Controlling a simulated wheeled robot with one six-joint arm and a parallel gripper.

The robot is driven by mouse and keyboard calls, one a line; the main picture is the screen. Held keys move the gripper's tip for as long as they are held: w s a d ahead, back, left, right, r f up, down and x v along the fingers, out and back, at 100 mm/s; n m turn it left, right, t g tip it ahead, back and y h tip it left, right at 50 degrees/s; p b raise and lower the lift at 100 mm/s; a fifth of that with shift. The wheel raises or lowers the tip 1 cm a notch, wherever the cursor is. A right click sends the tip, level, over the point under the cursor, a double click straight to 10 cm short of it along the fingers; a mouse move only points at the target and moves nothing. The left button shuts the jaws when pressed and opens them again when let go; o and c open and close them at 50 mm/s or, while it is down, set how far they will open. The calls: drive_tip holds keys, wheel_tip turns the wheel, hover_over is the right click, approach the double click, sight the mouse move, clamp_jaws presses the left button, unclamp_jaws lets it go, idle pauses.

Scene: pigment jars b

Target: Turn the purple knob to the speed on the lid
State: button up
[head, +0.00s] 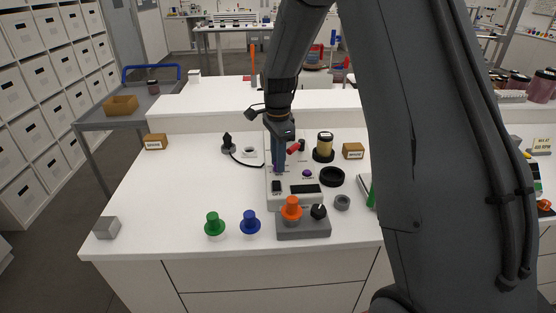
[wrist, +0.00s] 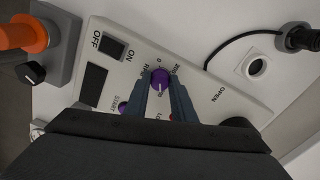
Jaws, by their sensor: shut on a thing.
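The purple knob (wrist: 160,77) sits on the pale control panel of a machine (wrist: 112,68); its white mark points toward the bottom of the wrist view. The dial print around it shows 0, 200 and other figures partly hidden by my fingers. My gripper (wrist: 161,88) has one finger on each side of the knob and is shut on it. In the head view my gripper (head: 278,166) reaches down onto the machine's left part, and the knob is mostly hidden. A small note (head: 541,146) at the far right carries writing too small to read surely. I cannot make out a speed on any lid.
An orange knob (head: 291,207) and black knob (head: 318,211) stand on a grey box in front. The table's left front is mostly clear.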

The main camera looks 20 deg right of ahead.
drive_tip(key=shift+w+r, duration=0.1)
drive_tip(key=o, duration=1.1)
drive_tip(key=shift+c, duration=0.2)
wheel_tip(320, 180, up, 8)
drive_tip(key=shift+f+b, duration=0.15)
drive_tip(key=shift+b, duration=1.05)
